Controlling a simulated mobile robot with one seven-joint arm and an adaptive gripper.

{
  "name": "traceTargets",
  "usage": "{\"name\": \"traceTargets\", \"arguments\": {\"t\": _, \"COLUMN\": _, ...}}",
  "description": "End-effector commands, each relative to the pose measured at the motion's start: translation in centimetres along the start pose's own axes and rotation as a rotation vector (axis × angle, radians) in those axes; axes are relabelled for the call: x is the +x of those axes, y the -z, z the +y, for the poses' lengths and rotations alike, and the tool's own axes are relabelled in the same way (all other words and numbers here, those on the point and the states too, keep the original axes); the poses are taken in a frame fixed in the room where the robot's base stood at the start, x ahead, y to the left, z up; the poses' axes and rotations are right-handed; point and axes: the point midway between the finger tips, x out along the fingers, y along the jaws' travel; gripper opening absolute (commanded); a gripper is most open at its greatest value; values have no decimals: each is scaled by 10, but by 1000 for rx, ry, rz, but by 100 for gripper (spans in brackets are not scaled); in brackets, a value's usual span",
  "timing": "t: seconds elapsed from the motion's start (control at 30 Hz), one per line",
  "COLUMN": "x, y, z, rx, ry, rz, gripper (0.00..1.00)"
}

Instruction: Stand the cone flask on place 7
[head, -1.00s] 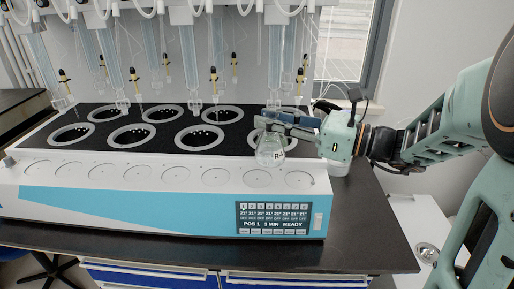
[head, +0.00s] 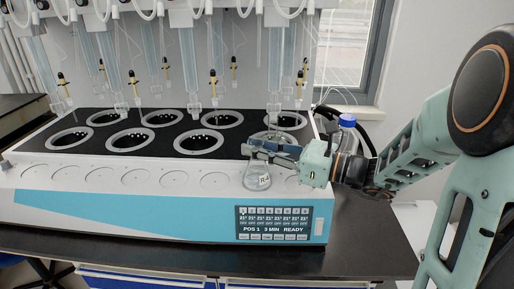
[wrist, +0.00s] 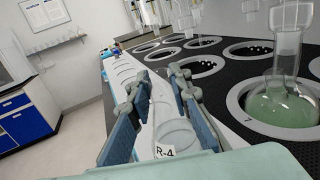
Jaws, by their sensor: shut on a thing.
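The cone flask (head: 257,181) is clear glass with a white label reading R-4. My gripper (head: 272,149) is shut on its upper part and holds it roughly upright at the front ledge. In the wrist view the flask (wrist: 174,128) shows between the two blue finger pads of my gripper (wrist: 160,110). In the head view its base overlaps the ledge between one round mark (head: 215,181) and the rightmost mark (head: 293,181), covering the mark there. I cannot tell whether it touches the ledge. No number is readable on the ledge marks.
The distiller's black top (head: 100,146) has two rows of ringed wells. In the wrist view a round flask with green liquid (wrist: 285,107) sits in a well beside a 7. Glass tubes (head: 188,65) hang above. A blue-capped bottle (head: 347,121) stands behind my gripper.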

Motion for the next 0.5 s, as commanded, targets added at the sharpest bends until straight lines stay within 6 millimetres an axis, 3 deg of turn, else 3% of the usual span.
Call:
{"name": "traceTargets", "arguments": {"t": 0.07, "x": 0, "y": 2, "z": 0, "rx": 0, "ry": 0, "rz": -1, "gripper": 0}}
{"name": "traceTargets", "arguments": {"t": 0.1, "x": 0, "y": 3, "z": 0, "rx": 1, "ry": 0, "rz": 0, "gripper": 20}}
{"name": "traceTargets", "arguments": {"t": 0.23, "x": 0, "y": 3, "z": 0, "rx": 1, "ry": 0, "rz": 0, "gripper": 34}}
{"name": "traceTargets", "arguments": {"t": 0.5, "x": 0, "y": 2, "z": 0, "rx": 0, "ry": 0, "rz": 0, "gripper": 36}}
